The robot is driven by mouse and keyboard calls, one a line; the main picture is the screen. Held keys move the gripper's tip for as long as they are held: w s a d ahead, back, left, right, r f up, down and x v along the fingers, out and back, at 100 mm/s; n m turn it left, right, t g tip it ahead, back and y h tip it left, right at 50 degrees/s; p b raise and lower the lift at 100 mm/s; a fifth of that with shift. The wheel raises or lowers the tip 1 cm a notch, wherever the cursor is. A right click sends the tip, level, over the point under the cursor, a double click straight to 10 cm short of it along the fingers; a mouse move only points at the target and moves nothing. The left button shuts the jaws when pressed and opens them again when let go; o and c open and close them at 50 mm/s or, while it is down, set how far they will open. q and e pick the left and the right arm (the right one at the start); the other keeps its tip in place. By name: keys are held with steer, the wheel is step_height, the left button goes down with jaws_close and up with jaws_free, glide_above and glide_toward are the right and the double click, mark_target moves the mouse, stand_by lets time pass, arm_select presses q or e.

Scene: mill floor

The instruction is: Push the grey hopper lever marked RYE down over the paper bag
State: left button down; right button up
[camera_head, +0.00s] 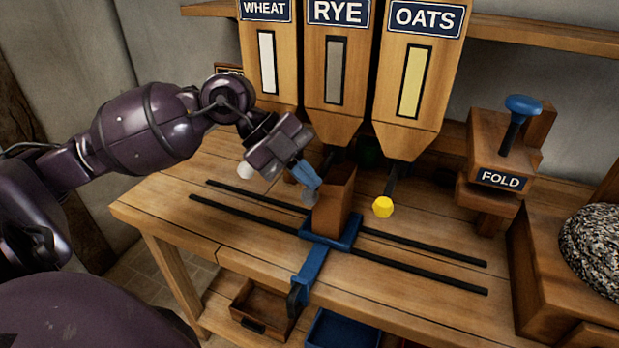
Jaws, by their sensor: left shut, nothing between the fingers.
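The RYE hopper (336,75) is the middle one of three wooden hoppers, with a grey window strip. A grey knob (309,197), apparently its lever's end, shows beneath my left fingertips, mostly hidden by them. How far down the lever is, I cannot tell. The brown paper bag (333,207) stands upright below the RYE spout, in a blue carriage (345,238). My left gripper (307,186) is shut and empty, pointing down at the grey knob, just left of the bag's top. It seems to touch the knob. My right gripper is out of view.
The WHEAT hopper (268,55) has a white knob (245,170) at left. The OATS hopper (415,75) has a yellow knob (383,207) close right of the bag. Dark rails (430,278) run along the bench. A FOLD press (500,175) stands at right.

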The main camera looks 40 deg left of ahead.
arm_select(q)
steer(key=shift+f, duration=0.55)
stand_by(0.4)
steer(key=shift+f+b, duration=0.3)
steer(key=shift+f, duration=0.15)
stand_by(0.6)
steer(key=shift+f, duration=0.35)
stand_by(0.8)
